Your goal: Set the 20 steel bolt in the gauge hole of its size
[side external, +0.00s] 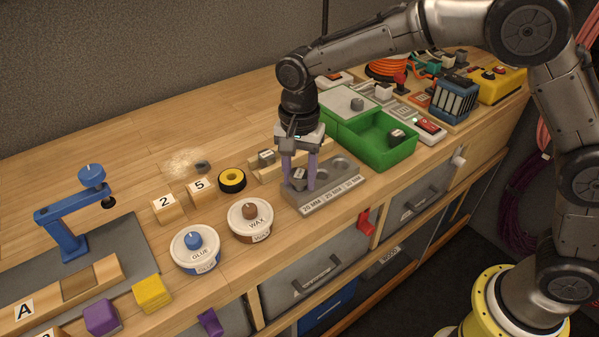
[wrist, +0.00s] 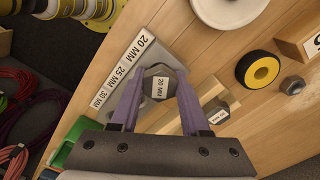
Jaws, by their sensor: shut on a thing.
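The steel bolt (side external: 299,181) has a hexagonal head with a white label that reads 20 MM in the wrist view (wrist: 160,88). My gripper (side external: 299,186) is shut on its head, with one purple finger on each side; the fingers also show in the wrist view (wrist: 160,80). The grey gauge block (side external: 322,192) carries front labels 20 MM, 25 MM and 30 MM, also seen in the wrist view (wrist: 119,75). The bolt is at the block's 20 MM end. Its shank and that hole are hidden, so I cannot tell how deep it sits.
A wooden rack (side external: 290,162) behind the block holds another labelled bolt (side external: 266,156). A green bin (side external: 372,150) with a bolt (side external: 397,136) stands to the right. The wax tub (side external: 250,222) and a yellow-black ring (side external: 232,180) are on the left.

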